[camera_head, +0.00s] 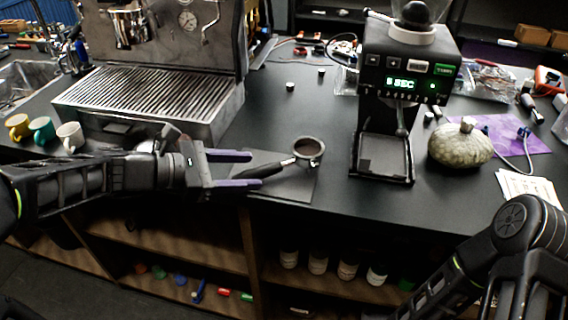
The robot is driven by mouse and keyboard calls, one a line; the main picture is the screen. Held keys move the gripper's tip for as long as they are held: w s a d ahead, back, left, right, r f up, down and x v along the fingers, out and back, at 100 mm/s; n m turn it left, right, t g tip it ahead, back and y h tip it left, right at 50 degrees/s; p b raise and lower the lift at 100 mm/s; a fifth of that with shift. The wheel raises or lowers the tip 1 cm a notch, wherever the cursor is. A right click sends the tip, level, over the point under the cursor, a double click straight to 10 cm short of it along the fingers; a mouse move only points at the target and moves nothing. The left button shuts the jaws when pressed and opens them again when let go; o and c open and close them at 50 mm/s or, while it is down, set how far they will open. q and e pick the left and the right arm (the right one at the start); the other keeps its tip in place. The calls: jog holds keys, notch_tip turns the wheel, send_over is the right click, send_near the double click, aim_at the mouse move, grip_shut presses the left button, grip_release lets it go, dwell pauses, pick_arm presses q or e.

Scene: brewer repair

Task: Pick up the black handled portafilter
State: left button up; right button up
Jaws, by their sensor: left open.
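The black handled portafilter (308,149) lies on a dark mat (297,187) near the counter's front edge. Its round metal basket is at the right, and its black handle (264,171) points left toward my left gripper. My left gripper (248,169) is open, with its two purple-grey fingers pointing right. The handle's end appears between or very near the fingertips; I cannot tell whether they touch it. My right arm shows at the lower right, but its gripper is out of view.
An espresso machine (150,60) with a slatted drip tray stands behind my left arm. A grinder (405,75) stands right of the portafilter. A pumpkin (460,146) and purple cloth (515,134) are farther right. Several mugs (42,130) stand at the left.

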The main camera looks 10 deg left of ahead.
aim_at(259, 168)
pick_arm(q)
jog(key=shift+w+x, duration=0.25)
jog(key=shift+x, duration=2.35)
jog(key=shift+a, duration=0.2)
jog(key=shift+c, duration=0.5)
grip_shut()
